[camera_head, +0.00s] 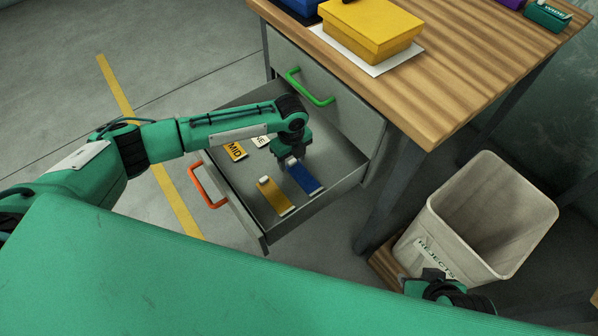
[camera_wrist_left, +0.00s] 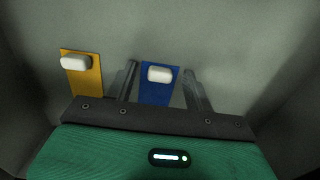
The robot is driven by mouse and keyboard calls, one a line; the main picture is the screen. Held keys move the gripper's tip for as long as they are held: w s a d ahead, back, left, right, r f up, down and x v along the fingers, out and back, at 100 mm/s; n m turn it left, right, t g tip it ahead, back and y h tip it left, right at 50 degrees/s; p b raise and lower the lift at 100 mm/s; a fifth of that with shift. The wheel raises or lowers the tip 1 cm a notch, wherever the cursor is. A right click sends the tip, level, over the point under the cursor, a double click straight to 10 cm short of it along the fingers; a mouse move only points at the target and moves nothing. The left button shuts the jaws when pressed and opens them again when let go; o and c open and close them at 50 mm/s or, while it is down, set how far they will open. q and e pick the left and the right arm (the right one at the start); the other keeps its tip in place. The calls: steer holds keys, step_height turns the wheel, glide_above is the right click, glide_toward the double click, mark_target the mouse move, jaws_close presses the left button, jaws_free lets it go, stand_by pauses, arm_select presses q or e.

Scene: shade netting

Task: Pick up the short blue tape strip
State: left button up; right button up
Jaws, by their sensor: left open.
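The short blue tape strip (camera_head: 305,179) lies in the open drawer (camera_head: 318,206), beside a yellow strip (camera_head: 271,196). In the left wrist view the blue strip (camera_wrist_left: 157,94) carries a white block-like tab, and the yellow strip (camera_wrist_left: 85,84) lies to its left. My left gripper (camera_head: 291,163) points down at the far end of the blue strip in the head view. Its fingers (camera_wrist_left: 161,77) are open, one on each side of the blue strip, with gaps visible. Whether they touch the drawer floor I cannot tell. My right gripper (camera_head: 436,280) shows only partly near the bottom right.
Yellow MID (camera_head: 236,151) and pale (camera_head: 261,142) labels lie in the drawer. Its walls surround the strips; an orange handle (camera_head: 207,187) is in front. The wooden tabletop (camera_head: 440,75) with a yellow box (camera_head: 370,29) rises behind. A REJECTS bin (camera_head: 443,222) stands right.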

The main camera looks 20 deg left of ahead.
arm_select(q)
steer(key=c, duration=1)
steer(key=shift+c, duration=0.2)
